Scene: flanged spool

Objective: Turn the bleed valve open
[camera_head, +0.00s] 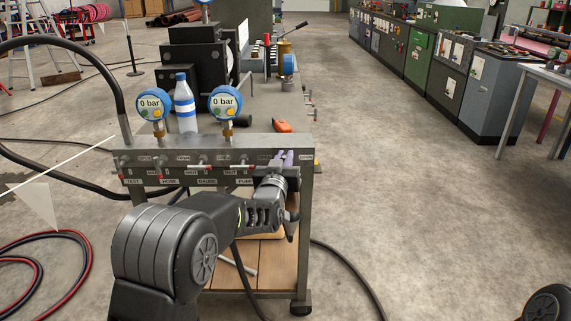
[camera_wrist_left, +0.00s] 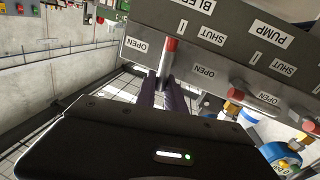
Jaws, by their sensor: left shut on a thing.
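The bleed valve's lever (camera_wrist_left: 170,46) is a grey bar with a red end, on the panel just below the partly cut-off BLEED label (camera_wrist_left: 194,5). An OPEN label (camera_wrist_left: 137,45) is on its left and a SHUT label (camera_wrist_left: 211,35) on its right in the left wrist view. My left gripper (camera_head: 284,158) is at the right end of the grey valve panel (camera_head: 217,148). Its dark purple fingers, seen in the left wrist view (camera_wrist_left: 166,94), are shut on the lever. In the head view my gripper and wrist hide this valve. My right gripper is not in view.
The pump valve lever (camera_wrist_left: 239,87) is close beside the bleed valve. Two blue gauges reading 0 bar (camera_head: 153,104) (camera_head: 225,103), a bottle (camera_head: 185,105) and an orange object (camera_head: 283,126) are on the cart. Open floor lies right of it.

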